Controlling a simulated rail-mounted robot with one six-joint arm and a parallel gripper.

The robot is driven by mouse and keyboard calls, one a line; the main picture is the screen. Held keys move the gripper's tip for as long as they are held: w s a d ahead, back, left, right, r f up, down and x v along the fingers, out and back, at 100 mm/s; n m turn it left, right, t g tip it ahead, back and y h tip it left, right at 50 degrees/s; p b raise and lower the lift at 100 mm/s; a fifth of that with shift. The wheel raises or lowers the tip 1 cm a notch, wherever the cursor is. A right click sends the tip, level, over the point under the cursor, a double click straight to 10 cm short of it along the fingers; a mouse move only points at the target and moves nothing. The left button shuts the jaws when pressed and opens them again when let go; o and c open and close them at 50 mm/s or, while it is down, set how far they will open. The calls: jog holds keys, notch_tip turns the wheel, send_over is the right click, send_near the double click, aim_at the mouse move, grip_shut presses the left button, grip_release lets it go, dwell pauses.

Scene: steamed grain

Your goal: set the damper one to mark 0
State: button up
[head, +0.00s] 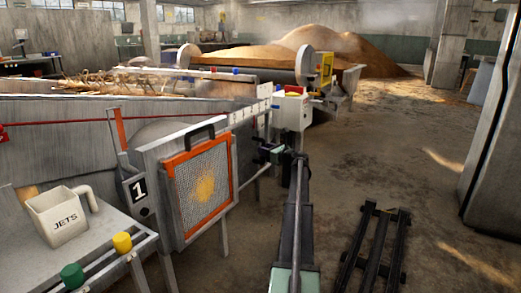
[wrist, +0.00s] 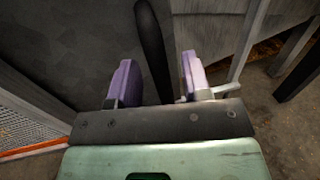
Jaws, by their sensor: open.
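My gripper (head: 264,154) is at the side of the grey machine, right of the orange-framed mesh panel, in the head view. In the wrist view my gripper (wrist: 154,80) has its two purple fingers spread apart. A black rod-like handle (wrist: 152,45) runs between the fingers, nearer the left one; I see a gap to the right finger and cannot tell if it touches the left. I cannot tell surely that this handle is damper one's. A white strip with marks (head: 250,112) runs along the machine's upper edge, above my gripper. I cannot read a mark 0.
The orange-framed mesh panel (head: 203,190) stands beside a plate numbered 1 (head: 138,189). A white jug marked JETS (head: 62,216) and green (head: 72,275) and yellow (head: 122,242) knobs are at front left. A black rack (head: 374,250) lies on the floor.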

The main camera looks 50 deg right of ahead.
jog(key=w, duration=0.3)
jog(key=shift+w+d, duration=0.15)
jog(key=shift+w, duration=0.05)
grip_shut()
